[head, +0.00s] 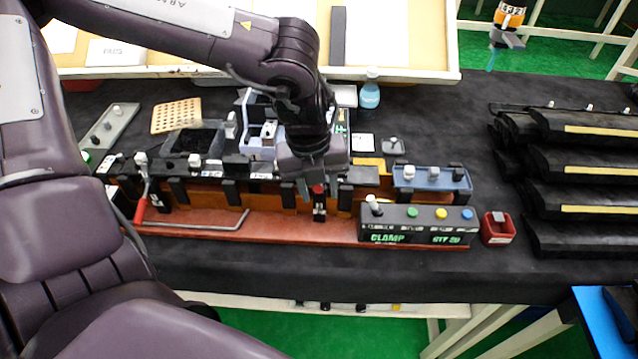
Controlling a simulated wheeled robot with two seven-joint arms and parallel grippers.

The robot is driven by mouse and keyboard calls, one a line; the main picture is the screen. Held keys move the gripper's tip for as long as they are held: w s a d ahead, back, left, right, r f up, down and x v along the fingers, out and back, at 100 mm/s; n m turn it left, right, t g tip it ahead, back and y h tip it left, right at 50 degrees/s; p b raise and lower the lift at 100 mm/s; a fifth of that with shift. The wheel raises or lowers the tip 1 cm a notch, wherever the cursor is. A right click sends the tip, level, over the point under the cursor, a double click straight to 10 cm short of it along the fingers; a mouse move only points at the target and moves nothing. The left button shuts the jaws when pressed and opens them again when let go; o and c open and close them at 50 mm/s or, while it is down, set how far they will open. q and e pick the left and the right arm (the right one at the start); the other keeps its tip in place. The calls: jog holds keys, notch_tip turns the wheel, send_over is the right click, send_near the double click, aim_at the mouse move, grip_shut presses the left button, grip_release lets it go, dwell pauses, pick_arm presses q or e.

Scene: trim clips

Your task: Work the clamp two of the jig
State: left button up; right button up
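The jig (215,222) is a long red-brown base with a row of black clamp blocks along an orange bar. My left gripper (319,189) points down over the middle of this row. Its fingertips are apart, with a small red knob (319,188) of a clamp between or just behind them; contact is not clear. Below the knob is a black block with a white label (319,208). Which clamp is number two cannot be read. My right gripper is not in view.
A black box reading CLAMP (388,238) with coloured buttons stands at the jig's front right. A red cup (497,228) and stacked black trim strips (585,160) are farther right. A blue bottle (370,93) stands behind. The dark cloth in front is clear.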

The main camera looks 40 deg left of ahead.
pick_arm(q)
jog(key=shift+s, duration=0.15)
grip_shut()
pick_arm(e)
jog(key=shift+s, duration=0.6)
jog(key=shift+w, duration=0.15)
